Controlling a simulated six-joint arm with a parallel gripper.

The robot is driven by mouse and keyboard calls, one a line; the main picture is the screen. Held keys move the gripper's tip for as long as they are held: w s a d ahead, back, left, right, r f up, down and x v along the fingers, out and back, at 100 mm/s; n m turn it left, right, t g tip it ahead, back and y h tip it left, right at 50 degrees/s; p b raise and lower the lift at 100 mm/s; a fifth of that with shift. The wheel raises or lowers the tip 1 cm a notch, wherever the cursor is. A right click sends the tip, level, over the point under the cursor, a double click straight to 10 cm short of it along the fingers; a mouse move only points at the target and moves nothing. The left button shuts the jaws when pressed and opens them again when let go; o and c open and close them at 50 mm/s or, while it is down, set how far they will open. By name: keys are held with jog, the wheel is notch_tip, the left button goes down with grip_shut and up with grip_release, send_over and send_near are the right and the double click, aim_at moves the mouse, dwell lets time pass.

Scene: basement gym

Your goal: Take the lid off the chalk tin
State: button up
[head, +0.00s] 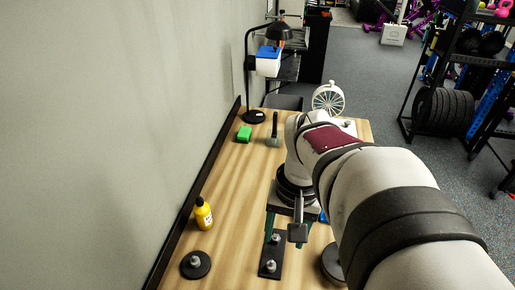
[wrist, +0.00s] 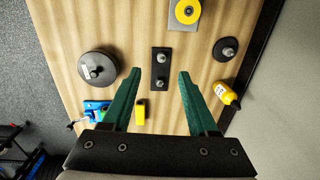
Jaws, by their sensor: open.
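The chalk tin appears to be the wide round dark grey tin with a knobbed lid (wrist: 98,66), left of my gripper (wrist: 159,74) in the wrist view. The lid looks seated on it, and the tin's sides are hardly visible from above. In the head view the tin (head: 332,266) is at the bottom, partly hidden by my arm. My gripper (head: 285,238) is open and empty, its green fingers pointing down above a black plate with two metal knobs (wrist: 160,68). The tin is outside the fingers.
A yellow block (wrist: 140,117) and a blue object (wrist: 97,107) are near the tin. A green block (head: 244,134), a hammer (head: 274,130) and a lamp (head: 254,116) are farther back.

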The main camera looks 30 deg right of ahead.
jog(key=s+d+f+m, duration=0.1)
jog(key=s+d+m, duration=0.15)
jog(key=d, duration=0.65)
jog(key=s+d+f+m, duration=0.1)
jog(key=s+d, duration=0.2)
jog(key=d, duration=0.6)
jog(key=shift+n+h, duration=0.25)
jog(key=shift+h, duration=0.15)
jog(key=f, duration=1.6)
jog(key=shift+a, duration=0.35)
grip_shut()
